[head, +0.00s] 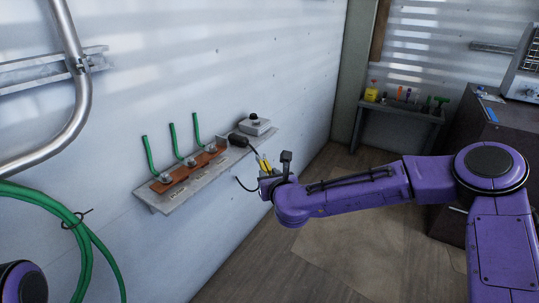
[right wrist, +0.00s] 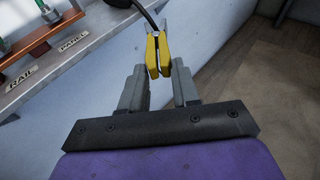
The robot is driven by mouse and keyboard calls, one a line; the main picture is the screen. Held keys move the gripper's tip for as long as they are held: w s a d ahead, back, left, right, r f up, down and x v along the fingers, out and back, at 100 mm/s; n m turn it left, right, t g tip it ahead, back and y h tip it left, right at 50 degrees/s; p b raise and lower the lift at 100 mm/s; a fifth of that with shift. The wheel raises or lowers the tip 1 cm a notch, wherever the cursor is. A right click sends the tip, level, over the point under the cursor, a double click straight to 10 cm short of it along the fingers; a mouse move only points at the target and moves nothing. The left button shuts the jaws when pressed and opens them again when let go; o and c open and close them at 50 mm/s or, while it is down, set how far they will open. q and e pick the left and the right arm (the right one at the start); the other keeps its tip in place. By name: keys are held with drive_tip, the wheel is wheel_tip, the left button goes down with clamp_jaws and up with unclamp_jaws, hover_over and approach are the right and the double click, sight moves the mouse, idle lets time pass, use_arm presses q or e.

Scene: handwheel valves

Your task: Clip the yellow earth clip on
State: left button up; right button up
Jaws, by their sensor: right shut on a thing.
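The yellow earth clip (right wrist: 158,52) stands between the two grey fingers of my right gripper (right wrist: 158,88) in the right wrist view, with its handles toward the palm and a black cable at its top. In the head view the clip (head: 264,164) shows small at the end of my purple right arm, just off the front edge of the wall shelf (head: 166,200). My right gripper (head: 268,178) is shut on it. A copper bar (head: 188,170) with several bolts and green wires lies on the shelf; it also shows at upper left in the right wrist view (right wrist: 40,45). My left gripper is out of view.
Labels reading RAIL (right wrist: 22,77) and PANEL (right wrist: 74,43) mark the shelf edge. A grey box with a black knob (head: 255,125) sits at the shelf's far end. A metal pipe (head: 78,75) and coiled green hose (head: 75,225) hang at left. The floor beyond is clear.

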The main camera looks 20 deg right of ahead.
drive_tip(key=shift+w+d+r+n+g+y+p, duration=0.15)
drive_tip(key=shift+r+n+g+y, duration=0.55)
drive_tip(key=shift+n+y, duration=0.85)
drive_tip(key=shift+d+r+n+g+y+p, duration=0.25)
drive_tip(key=shift+r+n+y, duration=0.9)
drive_tip(key=shift+y, duration=0.65)
drive_tip(key=shift+w+d+r+n+g+y+p, duration=0.1)
drive_tip(key=shift+r+n+g+y, duration=0.55)
drive_tip(key=shift+n+y, duration=0.95)
drive_tip(key=shift+w+a+b, duration=0.7)
drive_tip(key=shift+w+a, duration=0.1)
drive_tip(key=shift+w, duration=0.15)
drive_tip(key=shift+w+a+r, duration=0.1)
drive_tip(key=shift+w+a, duration=0.4)
drive_tip(key=shift+w, duration=0.2)
drive_tip(key=shift+w+a, duration=0.1)
drive_tip(key=shift+w+a, duration=0.65)
drive_tip(key=shift+w, duration=0.15)
